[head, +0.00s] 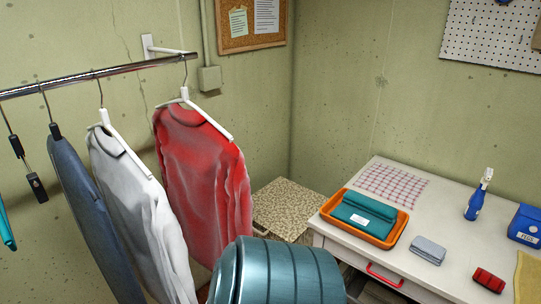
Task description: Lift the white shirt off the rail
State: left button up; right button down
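The white shirt (135,195) hangs from the metal rail (120,72) at the left of the head view. It is on a white hanger (107,121) whose hook goes over the rail. A blue-grey garment (82,200) hangs to its left and a red shirt (200,155) to its right, both close to it. The lower end of the white shirt runs out of the bottom of the picture. Neither of my grippers is in view.
An empty clip hanger (35,186) and a teal item (5,215) hang farther left. A white table (450,220) at the right bears an orange tray (389,240) with folded teal cloth, a spray bottle (474,204) and other items. A ribbed teal rounded shape, unidentified, fills the bottom centre.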

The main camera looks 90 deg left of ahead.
aim_at(150, 235)
jog(key=u, duration=3.8)
